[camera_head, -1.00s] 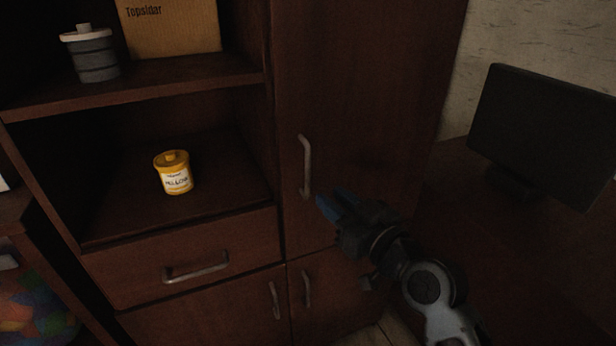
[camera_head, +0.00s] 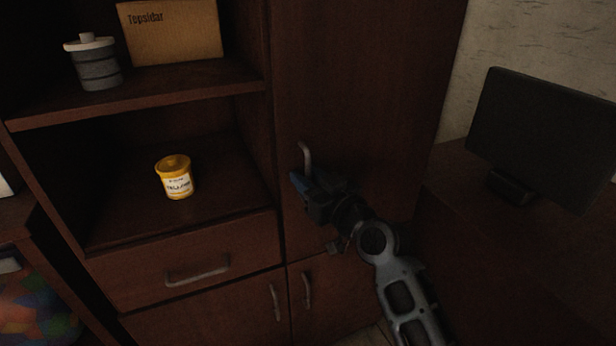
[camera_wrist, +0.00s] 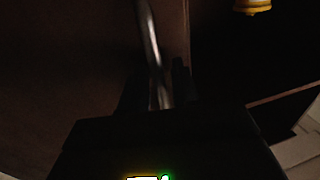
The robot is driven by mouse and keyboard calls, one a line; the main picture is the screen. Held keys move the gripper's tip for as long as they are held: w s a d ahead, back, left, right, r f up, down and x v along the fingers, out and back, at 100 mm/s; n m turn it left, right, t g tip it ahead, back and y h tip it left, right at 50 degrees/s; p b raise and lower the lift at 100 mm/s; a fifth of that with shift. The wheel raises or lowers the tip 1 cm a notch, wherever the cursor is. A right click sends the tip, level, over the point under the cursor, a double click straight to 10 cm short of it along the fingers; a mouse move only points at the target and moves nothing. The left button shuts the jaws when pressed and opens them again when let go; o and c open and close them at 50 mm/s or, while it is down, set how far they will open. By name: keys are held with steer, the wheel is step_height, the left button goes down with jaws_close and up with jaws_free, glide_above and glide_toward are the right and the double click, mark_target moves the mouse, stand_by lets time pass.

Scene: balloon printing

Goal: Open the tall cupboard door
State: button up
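The tall cupboard door (camera_head: 365,80) is dark brown wood and stands shut at the right of the shelves. Its vertical metal handle (camera_head: 305,157) is near its left edge; the lower part is hidden behind my gripper (camera_head: 299,184). In the wrist view, the handle (camera_wrist: 151,45) runs down between the two dark fingers of my gripper (camera_wrist: 158,88). The fingers look apart, one on each side of the handle. The wrist view is too dark to tell if either finger touches it.
An open shelf with a yellow jar (camera_head: 174,177) is left of the door. Below are a drawer (camera_head: 240,254) and lower doors with handles (camera_head: 307,290). A dark monitor (camera_head: 545,135) stands on a desk at the right.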

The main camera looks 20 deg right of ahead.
jaws_close()
stand_by(0.5)
